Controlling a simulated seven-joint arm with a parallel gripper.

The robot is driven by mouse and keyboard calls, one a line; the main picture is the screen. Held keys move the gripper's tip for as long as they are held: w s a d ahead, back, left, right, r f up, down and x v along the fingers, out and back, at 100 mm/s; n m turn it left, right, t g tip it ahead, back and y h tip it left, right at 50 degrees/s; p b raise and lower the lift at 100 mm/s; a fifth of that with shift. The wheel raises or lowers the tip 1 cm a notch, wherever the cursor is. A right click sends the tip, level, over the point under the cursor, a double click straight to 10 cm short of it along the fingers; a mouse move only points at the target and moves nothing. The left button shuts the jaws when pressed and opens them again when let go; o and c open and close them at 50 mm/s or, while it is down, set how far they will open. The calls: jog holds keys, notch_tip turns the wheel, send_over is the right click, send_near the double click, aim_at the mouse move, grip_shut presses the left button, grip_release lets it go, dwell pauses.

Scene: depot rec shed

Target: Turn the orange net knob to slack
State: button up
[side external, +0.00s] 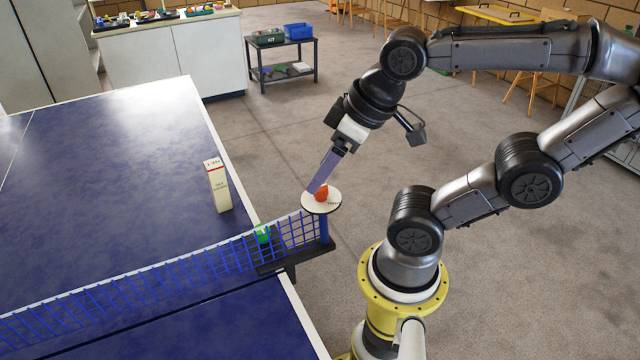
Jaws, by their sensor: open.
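The orange net knob (321,191) sits on a round white dial plate (318,208) on top of the blue net post (324,230) at the table's edge. Dark lettering shows on the plate's right side, too small to read surely. My gripper (318,188) points down and left, with its fingertips at the knob's upper left, over the plate. Its jaws are open. I cannot tell whether a finger touches the knob. The blue net (170,277) runs from the post to the lower left.
A white box with red and dark print (218,186) stands upright on the blue table (110,170). A green object (262,234) is by the net near the post. A cabinet (185,50) and a dark cart (283,65) stand behind. Open floor lies right of the table.

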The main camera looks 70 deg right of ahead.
jog(key=s+d+f+n+g+h, duration=0.1)
jog(key=s+d+f+g+h, duration=0.1)
jog(key=d+f+g, duration=0.15)
jog(key=n+t+h, duration=0.3)
jog(key=n+h, duration=1.2)
jog(key=n, duration=0.6)
send_near(321, 195)
jog(key=d, duration=0.1)
jog(key=x, duration=1.4)
jog(key=shift+w+r, duration=0.1)
jog(key=shift+w, duration=0.15)
grip_shut()
